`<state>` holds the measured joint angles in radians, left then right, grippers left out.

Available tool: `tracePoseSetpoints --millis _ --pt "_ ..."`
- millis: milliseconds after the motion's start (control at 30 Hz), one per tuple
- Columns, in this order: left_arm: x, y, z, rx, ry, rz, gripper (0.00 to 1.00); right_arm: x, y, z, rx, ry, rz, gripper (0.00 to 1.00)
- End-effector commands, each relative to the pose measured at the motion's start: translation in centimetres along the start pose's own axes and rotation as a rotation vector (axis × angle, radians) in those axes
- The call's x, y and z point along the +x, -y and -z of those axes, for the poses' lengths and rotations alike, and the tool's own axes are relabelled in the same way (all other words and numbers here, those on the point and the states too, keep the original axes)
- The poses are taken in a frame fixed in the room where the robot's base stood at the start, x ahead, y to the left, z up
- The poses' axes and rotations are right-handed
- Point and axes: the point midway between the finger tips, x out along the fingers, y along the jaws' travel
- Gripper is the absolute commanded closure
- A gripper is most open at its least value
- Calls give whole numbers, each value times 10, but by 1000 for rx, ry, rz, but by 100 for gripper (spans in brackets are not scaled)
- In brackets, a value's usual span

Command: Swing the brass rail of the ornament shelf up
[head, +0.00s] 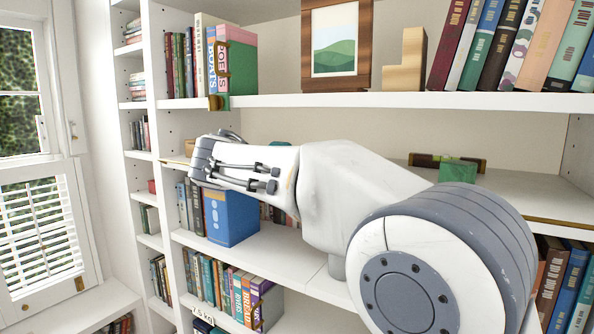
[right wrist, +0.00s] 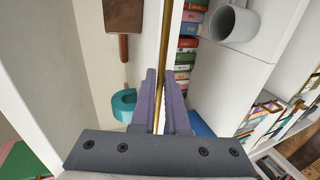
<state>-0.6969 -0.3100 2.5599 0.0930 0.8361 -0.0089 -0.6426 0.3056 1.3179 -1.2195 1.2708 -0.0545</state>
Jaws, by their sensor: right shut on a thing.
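The brass rail (head: 560,223) shows as a thin strip along the front edge of the ornament shelf (head: 535,192) at right in the head view. A short brass piece also shows at the shelf's left end, and my arm hides the stretch between. In the right wrist view the rail (right wrist: 171,55) runs between the two purple-grey fingers of my right gripper (right wrist: 168,90), which is shut on it. In the head view my right arm reaches across the shelf front, and its fingertips are hidden. My left gripper is not in view.
On the ornament shelf are a spirit level (head: 450,161), a green block (head: 458,172) and a teal object (right wrist: 123,103). A board with a picture frame (head: 335,40) and books lies above. Books and a blue box (head: 230,217) stand below. A grey mug (right wrist: 232,28) shows in the wrist view.

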Motion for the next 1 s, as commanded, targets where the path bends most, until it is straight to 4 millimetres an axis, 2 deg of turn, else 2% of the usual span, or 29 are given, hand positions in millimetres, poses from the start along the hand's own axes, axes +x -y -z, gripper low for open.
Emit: tracePoseSetpoints --millis 33,200,667,700,733,767,1000 --pt "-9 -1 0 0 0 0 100 -2 -8 0 4 -2 13 100" --pt "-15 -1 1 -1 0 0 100 0 -7 0 3 -2 54 100" --pt "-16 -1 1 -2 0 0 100 1 -4 0 2 -2 69 100" --pt "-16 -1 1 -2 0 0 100 1 -4 0 2 -2 69 76" --pt "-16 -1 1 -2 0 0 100 1 -4 0 2 -1 69 65" --pt "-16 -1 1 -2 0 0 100 1 -4 0 2 -1 70 58" --pt "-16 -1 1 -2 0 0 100 1 -3 0 1 0 71 58"
